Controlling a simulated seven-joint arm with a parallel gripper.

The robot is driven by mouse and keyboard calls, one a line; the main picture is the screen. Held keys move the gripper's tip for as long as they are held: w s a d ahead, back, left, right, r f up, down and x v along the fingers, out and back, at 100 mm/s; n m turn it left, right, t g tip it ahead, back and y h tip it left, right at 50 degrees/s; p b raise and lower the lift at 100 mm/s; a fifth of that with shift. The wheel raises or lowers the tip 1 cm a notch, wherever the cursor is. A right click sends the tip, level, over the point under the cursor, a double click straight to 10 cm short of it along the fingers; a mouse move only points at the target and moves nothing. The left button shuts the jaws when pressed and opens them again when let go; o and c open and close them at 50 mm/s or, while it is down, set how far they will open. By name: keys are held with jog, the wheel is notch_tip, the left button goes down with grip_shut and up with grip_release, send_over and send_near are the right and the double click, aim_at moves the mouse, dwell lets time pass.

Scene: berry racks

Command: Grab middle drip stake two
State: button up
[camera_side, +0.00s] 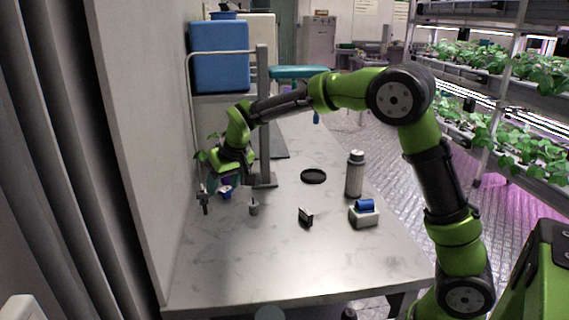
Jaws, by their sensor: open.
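My gripper (231,170) hangs at the end of the green arm, on the left of the table near the wall. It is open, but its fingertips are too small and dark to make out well. A blue pot (225,191) with a leafy plant is just below and behind it. A small grey piece with a thin upright stem (253,208) stands on the table to the right of the gripper. A dark upright piece (205,201) is to its left. I cannot tell which of these, if any, is middle drip stake two.
A grey post (263,120) rises close to the gripper's right. A black ring-shaped dish (313,176), a bottle (355,175), a white block with a blue roll (364,215) and a small black holder (305,216) stand on the marble table (260,270). The table's front is clear.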

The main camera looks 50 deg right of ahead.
jog(key=t, duration=0.1)
send_near(203, 200)
jog(key=shift+h, duration=0.3)
jog(key=x, duration=0.5)
jog(key=shift+w+d+r, duration=0.1)
jog(key=shift+w, duration=0.1)
jog(key=shift+x, duration=3.3)
jog(key=c, duration=0.7)
